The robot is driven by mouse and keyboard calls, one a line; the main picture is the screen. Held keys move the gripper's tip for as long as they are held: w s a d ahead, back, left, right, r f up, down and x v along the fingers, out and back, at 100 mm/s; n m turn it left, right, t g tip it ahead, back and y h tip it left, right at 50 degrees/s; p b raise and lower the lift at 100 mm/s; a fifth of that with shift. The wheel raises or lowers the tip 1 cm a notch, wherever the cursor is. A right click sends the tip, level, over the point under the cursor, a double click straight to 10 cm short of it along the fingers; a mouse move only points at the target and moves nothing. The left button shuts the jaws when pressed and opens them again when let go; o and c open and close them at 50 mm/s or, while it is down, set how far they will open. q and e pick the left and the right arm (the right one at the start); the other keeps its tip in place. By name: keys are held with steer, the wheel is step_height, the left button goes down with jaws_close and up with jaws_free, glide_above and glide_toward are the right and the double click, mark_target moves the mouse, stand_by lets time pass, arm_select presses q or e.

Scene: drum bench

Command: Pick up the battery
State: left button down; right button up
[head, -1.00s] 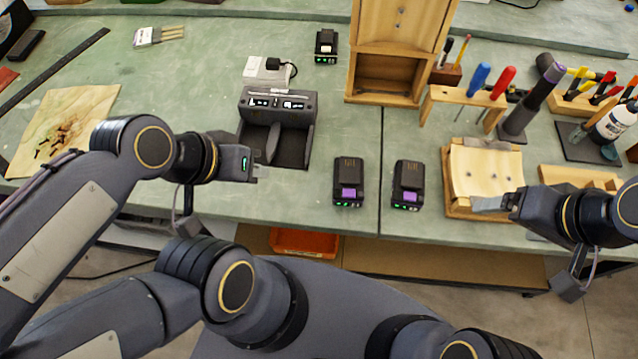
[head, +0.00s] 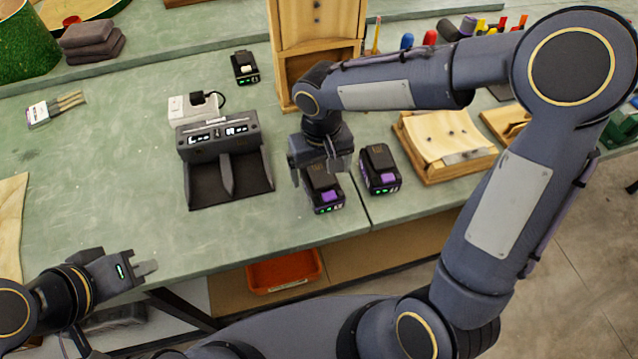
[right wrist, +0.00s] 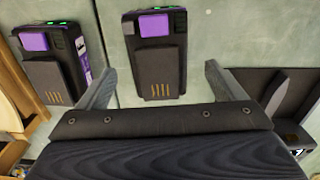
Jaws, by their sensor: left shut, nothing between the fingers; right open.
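Two black batteries with purple latches and green lights stand near the bench's front edge. The left battery (head: 325,193) is just below my right gripper (head: 322,166). In the right wrist view this battery (right wrist: 158,60) lies between the open fingers of my right gripper (right wrist: 160,88), and no contact shows. The right battery (head: 380,170) stands apart beside it, and in the right wrist view it (right wrist: 52,60) is outside the left finger. Another black battery (head: 245,67) stands at the back. My left gripper (head: 142,269) is shut and empty at the lower left.
A black two-bay charger (head: 220,140) stands left of the batteries and also shows in the right wrist view (right wrist: 285,95). A wooden cabinet (head: 290,25) is behind my right arm. A sanded wood block (head: 445,140) lies to the right. An orange bin (head: 285,270) sits below the bench.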

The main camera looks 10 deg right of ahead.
mark_target(321, 177)
steer(key=shift+s+d+f, duration=0.1)
steer(key=shift+f, duration=1.45)
steer(key=shift+c, duration=0.4)
steer(key=c, duration=1.2)
steer(key=shift+c, duration=0.4)
steer(key=shift+r, duration=0.2)
